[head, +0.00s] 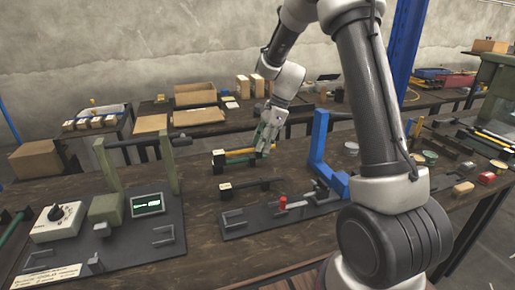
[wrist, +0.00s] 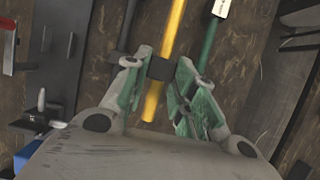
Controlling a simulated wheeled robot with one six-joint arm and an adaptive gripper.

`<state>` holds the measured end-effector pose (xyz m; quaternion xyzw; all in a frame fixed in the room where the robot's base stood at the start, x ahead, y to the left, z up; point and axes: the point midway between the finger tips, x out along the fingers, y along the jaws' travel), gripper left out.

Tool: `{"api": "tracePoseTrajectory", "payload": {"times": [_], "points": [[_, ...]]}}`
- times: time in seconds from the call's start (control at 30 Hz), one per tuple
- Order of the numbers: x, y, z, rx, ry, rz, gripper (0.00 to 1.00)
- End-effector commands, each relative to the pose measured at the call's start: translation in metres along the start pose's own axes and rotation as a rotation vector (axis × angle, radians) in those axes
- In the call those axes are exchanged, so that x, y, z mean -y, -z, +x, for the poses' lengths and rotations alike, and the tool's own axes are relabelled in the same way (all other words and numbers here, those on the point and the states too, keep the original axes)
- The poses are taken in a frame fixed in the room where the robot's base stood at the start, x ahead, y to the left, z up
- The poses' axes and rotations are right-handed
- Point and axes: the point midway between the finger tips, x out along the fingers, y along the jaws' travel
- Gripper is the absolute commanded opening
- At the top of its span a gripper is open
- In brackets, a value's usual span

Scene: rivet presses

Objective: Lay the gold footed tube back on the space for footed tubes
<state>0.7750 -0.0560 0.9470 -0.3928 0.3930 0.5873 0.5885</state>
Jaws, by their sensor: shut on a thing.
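The gold footed tube (wrist: 172,30) is between my gripper's fingers (wrist: 162,68) in the wrist view, gripped at a black block on it. Its gold length runs on both sides of that block. In the head view the gold tube (head: 240,151) shows beside my gripper (head: 263,149), low over the middle of the bench. A green tube (wrist: 208,45) with a pale end block lies close on its right in the wrist view, and a dark tube (wrist: 126,28) on its left. I cannot tell whether the gold tube touches the wood. No marked outline of the space shows.
A dark tube with a cream block (head: 226,187) lies nearer in the head view. A grey plate with brackets (head: 262,224) and a blue upright (head: 319,140) stand close by. A press station with a display (head: 147,204) is at left. Bare wood lies around the tubes.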

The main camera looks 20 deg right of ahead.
Motion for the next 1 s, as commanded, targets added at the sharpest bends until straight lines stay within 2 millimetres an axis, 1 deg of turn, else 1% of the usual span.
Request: {"api": "tracePoseTrajectory", "payload": {"times": [0.13,0.4,0.53,0.67,1.0], "points": [[0.005,0.005,-0.001,0.0,0.0,0.0,0.0],[0.006,0.005,-0.001,0.0,0.0,-0.001,0.0],[0.005,0.007,0.003,0.0,-0.001,0.0,0.0],[0.005,0.011,0.012,0.0,-0.002,0.0,0.0],[0.005,0.025,0.045,0.0,-0.002,0.001,0.0]]}}
